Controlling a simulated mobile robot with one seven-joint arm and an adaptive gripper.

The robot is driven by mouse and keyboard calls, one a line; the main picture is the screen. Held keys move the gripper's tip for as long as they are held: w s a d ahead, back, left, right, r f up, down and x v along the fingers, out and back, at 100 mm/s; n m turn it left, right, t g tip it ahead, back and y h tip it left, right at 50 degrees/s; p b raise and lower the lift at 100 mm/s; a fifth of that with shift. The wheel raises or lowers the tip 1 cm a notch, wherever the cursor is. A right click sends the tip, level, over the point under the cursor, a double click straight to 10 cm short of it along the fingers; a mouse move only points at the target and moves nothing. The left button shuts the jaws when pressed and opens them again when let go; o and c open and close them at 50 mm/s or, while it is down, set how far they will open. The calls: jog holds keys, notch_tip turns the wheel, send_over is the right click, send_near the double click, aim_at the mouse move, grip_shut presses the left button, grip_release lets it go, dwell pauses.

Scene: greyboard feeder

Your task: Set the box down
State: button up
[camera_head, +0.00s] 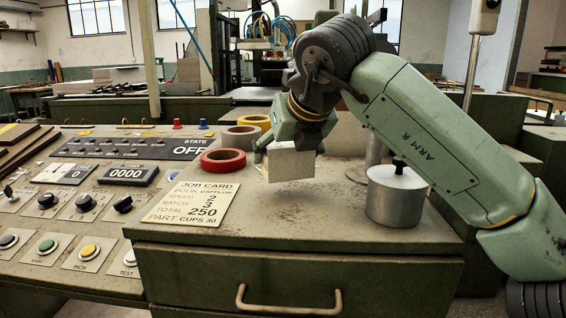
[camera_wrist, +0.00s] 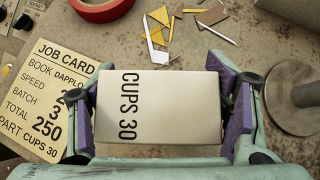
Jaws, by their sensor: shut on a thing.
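A cream box (camera_head: 291,164) is held at the front of my gripper (camera_head: 290,146), over the worn green cabinet top (camera_head: 315,215). In the wrist view, the box (camera_wrist: 185,105) lies between the purple pads of my gripper (camera_wrist: 160,105), one on each side. Its face reads "CUPS 30".
A job card (camera_head: 190,203) and red tape roll (camera_head: 223,160) lie left of the box, with a grey roll (camera_head: 241,138) behind. A lidded metal pot (camera_head: 396,195) stands at right. Paper scraps (camera_wrist: 190,25) lie beyond the box. The cabinet's front area is clear.

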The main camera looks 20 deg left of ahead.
aim_at(283, 186)
jog(key=shift+w+a, duration=0.5)
jog(key=shift+w, duration=0.25)
jog(key=shift+f, duration=1.8)
jog(key=o, duration=1.5)
jog(key=shift+o, duration=0.2)
jog(key=shift+d+r, duration=0.1)
jog(key=v, duration=1.1)
jog(key=shift+s+r, duration=0.25)
jog(key=shift+s, duration=0.05)
jog(key=shift+d, duration=0.1)
